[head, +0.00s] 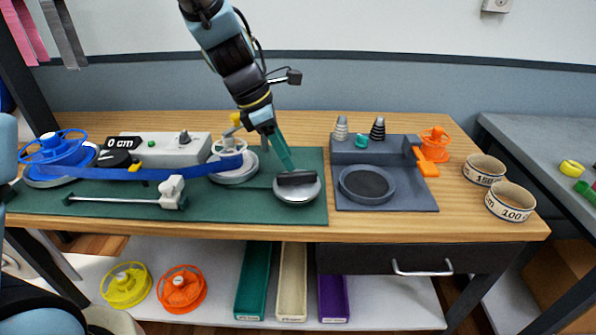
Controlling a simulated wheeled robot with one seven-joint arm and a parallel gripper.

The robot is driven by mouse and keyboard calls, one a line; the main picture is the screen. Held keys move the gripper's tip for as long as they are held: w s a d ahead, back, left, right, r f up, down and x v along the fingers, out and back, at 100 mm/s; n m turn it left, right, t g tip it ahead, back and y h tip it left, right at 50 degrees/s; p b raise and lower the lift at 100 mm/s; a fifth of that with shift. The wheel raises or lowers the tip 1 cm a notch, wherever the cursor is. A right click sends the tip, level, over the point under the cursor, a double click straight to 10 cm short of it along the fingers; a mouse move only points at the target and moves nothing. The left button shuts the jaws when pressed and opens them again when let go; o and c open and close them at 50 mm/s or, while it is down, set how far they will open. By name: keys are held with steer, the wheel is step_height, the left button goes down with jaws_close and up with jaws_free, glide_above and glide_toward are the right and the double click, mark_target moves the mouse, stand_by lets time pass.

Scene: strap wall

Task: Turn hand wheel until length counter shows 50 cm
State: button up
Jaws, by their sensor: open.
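The length counter (123,142) reads "0 cm" and stands at the left on a light grey housing. A blue strap (150,174) runs from the blue reel (58,150) at the far left to a round winder (232,168) with a pale hub and a yellow knob. A silver disc (297,192) with a dark bar across its top stands right of it; I cannot tell for certain which of these round parts is the hand wheel. My gripper (285,162) has teal fingers, points down just above the silver disc's far edge, and is open. Whether it touches the disc is unclear.
A dark grey tray (427,203) with a round recess, two coil cones and an orange clamp stands to the right. Two labelled rings (484,171) lie at the table's right end. A rod with a pale slider (172,192) lies along the green mat's front.

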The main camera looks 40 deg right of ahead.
mark_target(295, 173)
steer(key=shift+x, duration=2.75)
steer(key=shift+w+a, duration=0.1)
steer(key=shift+c, duration=0.2)
jaws_close()
